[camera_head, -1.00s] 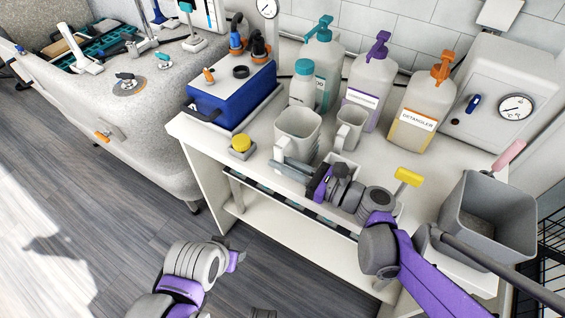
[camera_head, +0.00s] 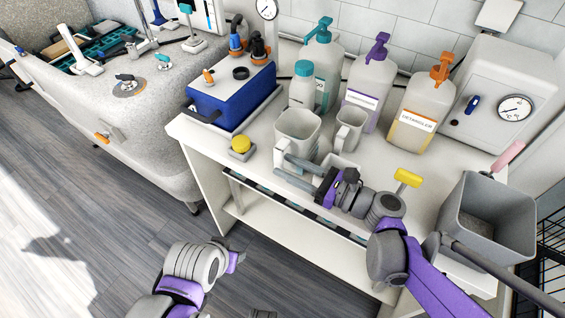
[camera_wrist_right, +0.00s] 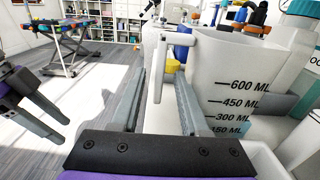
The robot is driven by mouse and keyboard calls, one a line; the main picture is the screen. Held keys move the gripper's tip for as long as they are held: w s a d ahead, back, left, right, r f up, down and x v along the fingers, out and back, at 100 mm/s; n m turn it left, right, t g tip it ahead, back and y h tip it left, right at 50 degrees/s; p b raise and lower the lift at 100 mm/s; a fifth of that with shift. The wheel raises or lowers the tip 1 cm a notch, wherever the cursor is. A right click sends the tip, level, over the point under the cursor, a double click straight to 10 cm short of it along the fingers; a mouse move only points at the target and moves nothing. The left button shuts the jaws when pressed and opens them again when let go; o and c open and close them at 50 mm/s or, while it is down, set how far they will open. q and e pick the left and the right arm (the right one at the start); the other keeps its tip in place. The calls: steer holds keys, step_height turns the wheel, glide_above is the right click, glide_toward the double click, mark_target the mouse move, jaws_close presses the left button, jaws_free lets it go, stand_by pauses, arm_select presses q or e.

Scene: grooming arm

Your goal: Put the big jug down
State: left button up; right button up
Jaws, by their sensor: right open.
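The big jug (camera_head: 297,128) is white and stands upright on the white counter (camera_head: 205,142), left of a smaller white jug (camera_head: 349,130). In the right wrist view the big jug (camera_wrist_right: 225,75) shows black volume marks, and its handle (camera_wrist_right: 163,72) points toward me. My right gripper (camera_head: 282,167) is open at the handle side of the big jug. In its wrist view the fingers are spread, with the handle between or just beyond their tips; contact is unclear. My left gripper (camera_head: 236,250) is low over the floor, empty, its fingers apart in the wrist view (camera_wrist_right: 35,100).
Behind the jugs stand a teal-capped bottle (camera_head: 302,88) and pump bottles, including the detangler (camera_head: 412,122). A yellow button (camera_head: 240,146) is at the left, beside a blue box (camera_head: 225,100). A grey bin (camera_head: 482,220) is at the right.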

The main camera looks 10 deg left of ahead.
steer(key=shift+v, duration=2.65)
